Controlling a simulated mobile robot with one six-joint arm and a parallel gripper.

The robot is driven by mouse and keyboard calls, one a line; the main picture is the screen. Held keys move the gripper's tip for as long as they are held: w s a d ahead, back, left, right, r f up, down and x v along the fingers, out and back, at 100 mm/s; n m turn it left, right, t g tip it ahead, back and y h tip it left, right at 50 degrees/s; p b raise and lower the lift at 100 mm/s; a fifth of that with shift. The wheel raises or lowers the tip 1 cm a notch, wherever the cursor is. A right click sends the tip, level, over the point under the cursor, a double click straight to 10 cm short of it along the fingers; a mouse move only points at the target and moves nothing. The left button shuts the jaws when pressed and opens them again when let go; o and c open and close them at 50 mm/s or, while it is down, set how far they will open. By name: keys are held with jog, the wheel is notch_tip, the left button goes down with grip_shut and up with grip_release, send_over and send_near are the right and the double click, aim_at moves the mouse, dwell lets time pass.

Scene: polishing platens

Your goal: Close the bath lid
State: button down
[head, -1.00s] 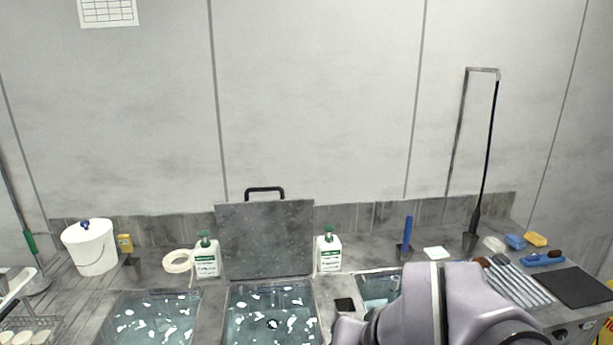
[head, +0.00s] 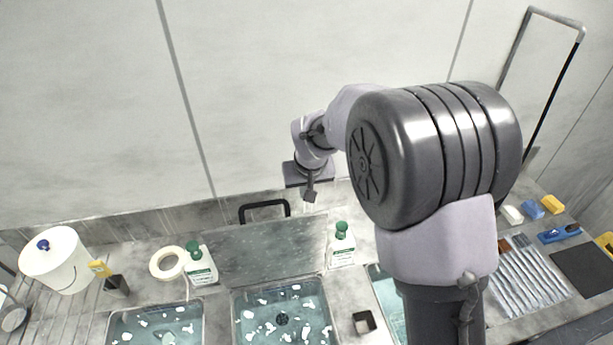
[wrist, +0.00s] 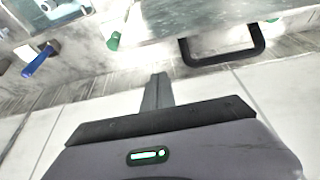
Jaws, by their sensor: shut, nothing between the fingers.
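The bath lid (head: 262,250) is a grey panel standing open at the back edge of the middle bath (head: 283,318). Its black handle (head: 264,209) is on its top edge. In the wrist view the lid (wrist: 195,20) is at the top and its handle (wrist: 225,52) points toward my gripper. My gripper (head: 310,192) is shut and empty, up and to the right of the handle in the head view. In the wrist view the shut fingers (wrist: 157,92) are apart from the handle, left of and below it.
Bottles with green caps stand left (head: 201,265) and right (head: 342,245) of the lid. Another open bath (head: 158,328) lies left. The wall is close behind.

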jog(key=f, duration=0.1)
jog(key=s+f, duration=0.1)
jog(key=f, duration=0.2)
jog(key=shift+s+d+f+p, duration=0.25)
jog(key=shift+s+p, duration=0.05)
jog(key=shift+s, duration=0.05)
